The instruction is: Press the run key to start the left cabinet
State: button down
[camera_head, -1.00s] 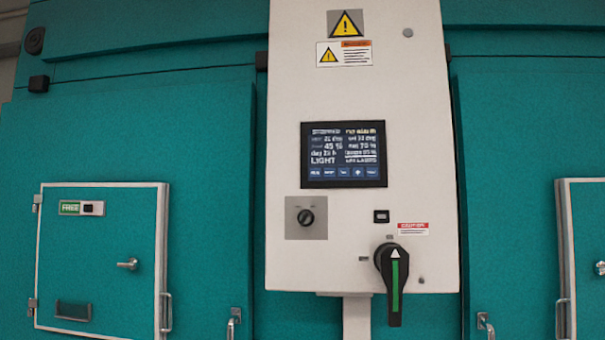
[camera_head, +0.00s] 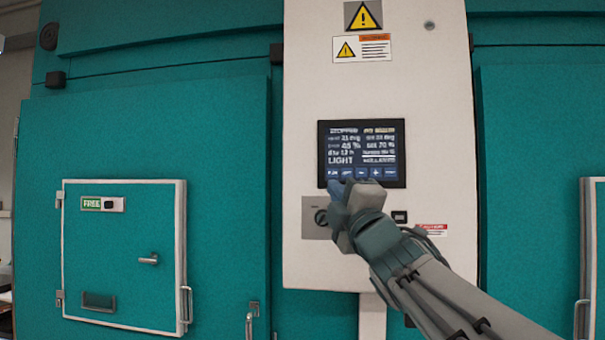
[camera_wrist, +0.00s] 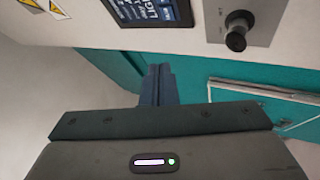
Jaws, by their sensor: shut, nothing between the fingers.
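The control screen (camera_head: 361,150) is on the white panel, lit, with a row of small blue keys along its bottom edge. Its top line at the left looks like "STOPPED", though blurred. My gripper (camera_head: 340,186) is shut and empty, its tip at the lower left of the screen, close to the key row. I cannot tell whether it touches a key. In the wrist view, the shut fingers (camera_wrist: 158,85) point toward the panel, and part of the screen (camera_wrist: 152,10) shows at the top. The left cabinet (camera_head: 150,150) is teal with a small hatch marked FREE.
A rotary knob (camera_wrist: 237,30) on a grey plate sits just below the screen, partly behind my gripper in the head view. My arm hides most of the black main switch. A small black socket (camera_head: 399,217) and a red-and-white label (camera_head: 431,230) are right of my wrist.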

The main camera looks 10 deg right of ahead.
aim_at(335, 177)
jog(key=r+n, duration=0.1)
jog(key=r+n+y, duration=0.1)
jog(key=s+a+r+n+y, duration=0.1)
jog(key=shift+a+t, duration=0.1)
jog(key=shift+t, duration=0.2)
jog(key=shift+w+r, duration=0.1)
jog(key=shift+w, duration=0.05)
jog(key=w+p, duration=0.1)
jog(key=w, duration=0.1)
jog(key=w+d+p, duration=0.1)
jog(key=w, duration=0.1)
jog(key=w+d+p, duration=0.1)
jog(key=w, duration=0.1)
jog(key=shift+w+d, duration=0.15)
jog(key=shift+w, duration=0.2)
jog(key=shift+w+d, duration=0.25)
jog(key=shift+w, duration=0.5)
jog(key=shift+w, duration=0.1)
dwell(0.9)
jog(key=shift+w+d, duration=0.15)
jog(key=shift+w, duration=0.2)
